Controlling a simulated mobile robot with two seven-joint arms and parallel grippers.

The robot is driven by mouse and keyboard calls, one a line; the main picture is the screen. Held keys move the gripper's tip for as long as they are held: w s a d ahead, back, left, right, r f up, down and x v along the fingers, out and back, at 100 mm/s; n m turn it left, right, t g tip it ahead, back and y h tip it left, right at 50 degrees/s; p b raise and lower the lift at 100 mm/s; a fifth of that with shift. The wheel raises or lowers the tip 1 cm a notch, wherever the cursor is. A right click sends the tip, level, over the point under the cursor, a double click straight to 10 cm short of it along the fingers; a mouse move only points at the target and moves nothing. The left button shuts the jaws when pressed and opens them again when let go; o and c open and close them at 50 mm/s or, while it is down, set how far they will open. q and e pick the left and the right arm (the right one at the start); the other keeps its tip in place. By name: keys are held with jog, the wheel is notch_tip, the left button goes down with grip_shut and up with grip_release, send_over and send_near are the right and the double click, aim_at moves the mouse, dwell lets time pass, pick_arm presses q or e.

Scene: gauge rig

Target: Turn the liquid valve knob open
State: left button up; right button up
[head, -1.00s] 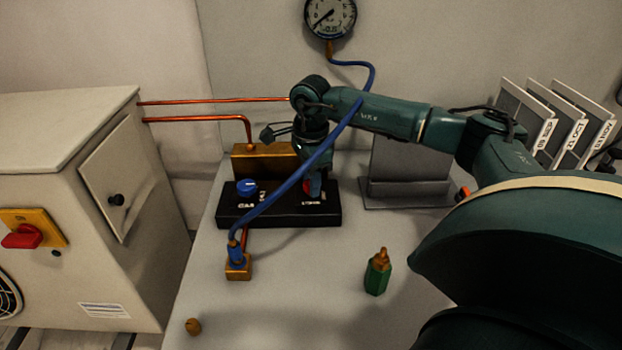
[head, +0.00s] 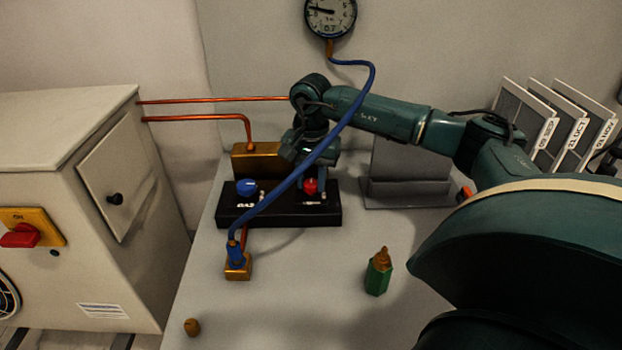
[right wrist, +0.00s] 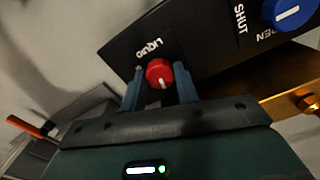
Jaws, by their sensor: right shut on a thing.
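The liquid valve knob is red with a white pointer line and sits on the black valve block (head: 282,219). In the head view the knob (head: 310,186) shows just under my right gripper (head: 312,184). In the right wrist view the red knob (right wrist: 159,73) lies between the two blue-grey fingers of my right gripper (right wrist: 160,90), beside the LIQUID label. The right gripper is shut on the knob. A blue gas knob (head: 246,187) stands on the same block to the left; it also shows in the right wrist view (right wrist: 288,14). My left gripper is not in view.
A blue hose (head: 300,170) runs from the gauge (head: 330,17) across the valve block to a brass fitting (head: 238,268). A green bottle-like object (head: 379,276) and a small brass cap (head: 192,327) stand on the table. The table's front middle is clear.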

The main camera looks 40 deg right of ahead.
aim_at(311, 183)
jog(key=shift+n, duration=0.9)
jog(key=o, duration=1)
jog(key=shift+c, duration=0.2)
notch_tip(311, 183, up, 13)
jog(key=shift+r, duration=0.15)
jog(key=shift+a, duration=0.1)
